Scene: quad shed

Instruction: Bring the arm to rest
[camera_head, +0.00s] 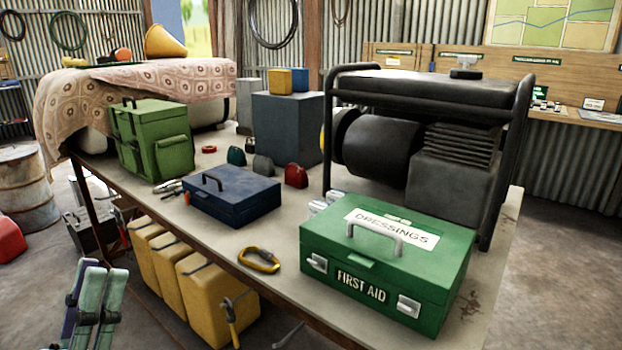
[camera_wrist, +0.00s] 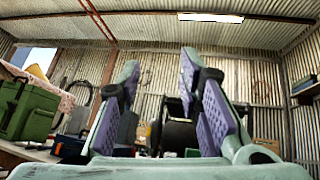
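My gripper (camera_head: 98,275) shows at the lower left of the head view, off the near side of the workbench (camera_head: 285,285). Its pale green fingers point upward there. In the wrist view my gripper (camera_wrist: 160,78) has its two purple-padded fingers spread apart, with nothing between them. The wrist camera looks slightly upward at the corrugated wall and roof. The rest of my arm is out of the head view.
The bench holds a green first aid box (camera_head: 385,275), blue toolbox (camera_head: 232,197), yellow carabiner (camera_head: 259,261), green bag (camera_head: 150,140) and dark generator (camera_head: 425,130). Yellow containers (camera_head: 205,290) stand below. A rusty drum (camera_head: 25,185) and red object (camera_head: 10,240) are at left.

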